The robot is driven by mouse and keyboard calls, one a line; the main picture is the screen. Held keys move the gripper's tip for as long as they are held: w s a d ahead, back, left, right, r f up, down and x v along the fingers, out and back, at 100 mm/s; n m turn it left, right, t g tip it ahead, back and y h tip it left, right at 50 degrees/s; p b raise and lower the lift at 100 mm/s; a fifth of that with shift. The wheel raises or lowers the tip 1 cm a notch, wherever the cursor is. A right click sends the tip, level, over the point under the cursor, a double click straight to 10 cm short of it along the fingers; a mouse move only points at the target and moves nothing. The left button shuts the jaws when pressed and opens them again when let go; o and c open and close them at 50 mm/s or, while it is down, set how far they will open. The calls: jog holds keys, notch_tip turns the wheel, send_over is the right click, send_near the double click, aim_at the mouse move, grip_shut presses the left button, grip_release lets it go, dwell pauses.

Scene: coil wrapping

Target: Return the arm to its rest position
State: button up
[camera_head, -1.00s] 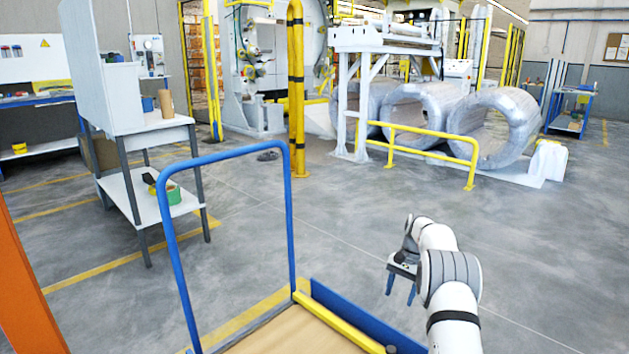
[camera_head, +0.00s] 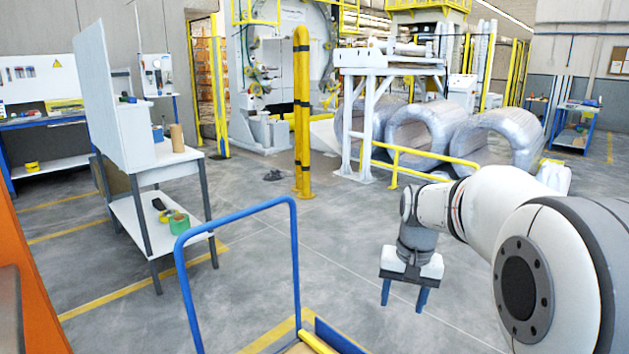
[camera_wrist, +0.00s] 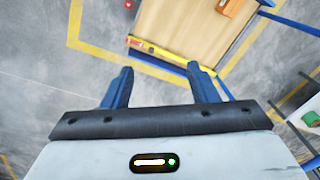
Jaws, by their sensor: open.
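My gripper (camera_head: 404,297) is at the right of the head view, with its two blue fingers pointing down over the grey floor. The fingers stand apart with nothing between them. In the wrist view my gripper (camera_wrist: 159,90) also shows open and empty, above a cart with a wooden deck (camera_wrist: 180,25). My white arm reaches in from the right edge of the head view and bends down to the gripper. The gripper touches nothing that I can see.
The cart's blue handle (camera_head: 294,250) stands left of my gripper. A white workstation (camera_head: 160,165) with green tape (camera_head: 179,223) is at the left. Wrapped coils (camera_head: 425,135) lie behind a yellow rail (camera_head: 420,155).

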jog(key=s+a+r+n+t+p, duration=0.1)
jog(key=s+r+p, duration=0.3)
jog(key=s, duration=0.5)
jog(key=s+a+r+n+t+p, duration=0.1)
jog(key=s+r+p, duration=0.3)
jog(key=s, duration=0.6)
jog(key=shift+s+a+n+h+p, duration=0.3)
jog(key=shift+n+p, duration=0.2)
jog(key=shift+p, duration=0.25)
